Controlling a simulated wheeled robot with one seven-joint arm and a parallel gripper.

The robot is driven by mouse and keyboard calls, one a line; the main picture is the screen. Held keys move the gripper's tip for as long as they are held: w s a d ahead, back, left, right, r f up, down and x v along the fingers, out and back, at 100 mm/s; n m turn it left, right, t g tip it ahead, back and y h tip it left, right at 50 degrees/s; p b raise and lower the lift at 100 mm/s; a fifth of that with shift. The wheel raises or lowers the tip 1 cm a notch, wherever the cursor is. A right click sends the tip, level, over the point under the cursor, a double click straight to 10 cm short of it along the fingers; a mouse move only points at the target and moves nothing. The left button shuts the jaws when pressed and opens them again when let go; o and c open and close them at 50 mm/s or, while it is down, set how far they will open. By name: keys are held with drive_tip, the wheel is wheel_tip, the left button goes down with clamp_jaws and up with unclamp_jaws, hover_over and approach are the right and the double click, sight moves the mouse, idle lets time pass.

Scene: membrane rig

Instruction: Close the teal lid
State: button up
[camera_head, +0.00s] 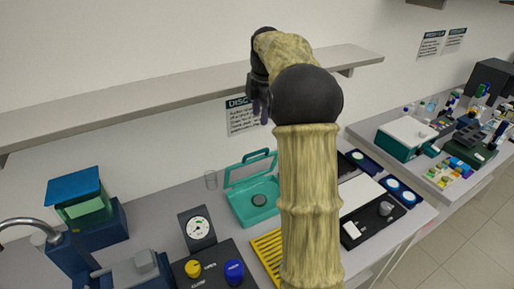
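The teal lid (237,166) stands raised, tilted back, at the rear of a teal box (266,214). It is a teal frame around a pale, see-through panel, with a handle-like loop on its top edge. The box is open, and a dark round piece (258,199) shows inside it. My gripper (260,112) is high above and behind the lid in the picture, in front of the wall and shelf, apart from the box. Its fingers point down, dark and small. My arm hides the area right of the box. I cannot tell whether the fingers are open.
A wall shelf (180,88) runs behind my arm. A yellow rack (267,250) lies in front, beside a dark panel with yellow and blue knobs (234,271). A blue-topped device (82,200) stands far left.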

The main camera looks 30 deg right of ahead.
sight(257, 152)
drive_tip(key=f+p, duration=0.1)
drive_tip(key=f, duration=0.4)
drive_tip(key=w+f, duration=0.1)
drive_tip(key=f, duration=0.4)
drive_tip(key=w+f+p, duration=0.1)
drive_tip(key=f, duration=0.3)
drive_tip(key=shift+f+p, duration=0.3)
drive_tip(key=shift+f, duration=0.1)
drive_tip(key=shift+a, duration=0.1)
clamp_jaws()
